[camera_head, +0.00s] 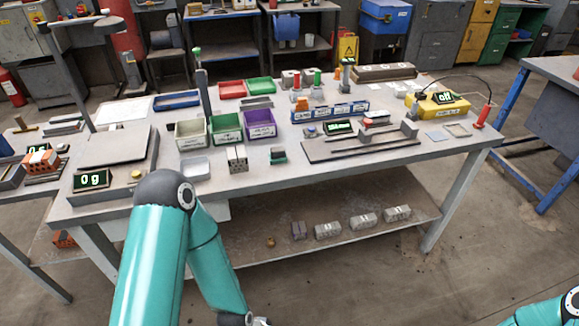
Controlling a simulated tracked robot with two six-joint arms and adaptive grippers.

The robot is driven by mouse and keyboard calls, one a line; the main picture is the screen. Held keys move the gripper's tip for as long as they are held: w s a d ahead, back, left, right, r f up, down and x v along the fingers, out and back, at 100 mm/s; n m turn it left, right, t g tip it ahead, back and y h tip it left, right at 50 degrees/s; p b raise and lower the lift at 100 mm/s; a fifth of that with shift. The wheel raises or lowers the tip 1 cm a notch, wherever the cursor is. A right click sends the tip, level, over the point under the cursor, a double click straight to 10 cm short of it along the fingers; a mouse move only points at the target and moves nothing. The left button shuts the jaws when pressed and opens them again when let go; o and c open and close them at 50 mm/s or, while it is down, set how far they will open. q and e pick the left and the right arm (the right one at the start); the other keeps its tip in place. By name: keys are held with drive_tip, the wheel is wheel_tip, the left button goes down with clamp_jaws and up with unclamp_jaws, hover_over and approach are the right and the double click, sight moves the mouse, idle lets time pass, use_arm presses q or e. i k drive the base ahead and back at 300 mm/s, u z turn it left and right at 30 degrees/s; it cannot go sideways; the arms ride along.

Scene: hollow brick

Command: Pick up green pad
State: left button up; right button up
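My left arm reaches down in the foreground. My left gripper (258,321) shows only in part at the bottom edge, below and in front of the bench, well apart from the pad. Its fingers are too cut off to tell open from shut. Only a bit of my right arm shows at the bottom right; its gripper is out of view.
Behind the pad stand white, green and purple bins (260,124). To its right is a long dark rail fixture (362,145). A scale with a "0 g" display (92,180) is at left. The lower shelf (300,208) holds several grey blocks.

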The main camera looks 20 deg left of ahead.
sight(277, 154)
drive_tip(key=u, duration=0.15)
drive_tip(key=i, duration=0.9)
drive_tip(key=z, duration=0.05)
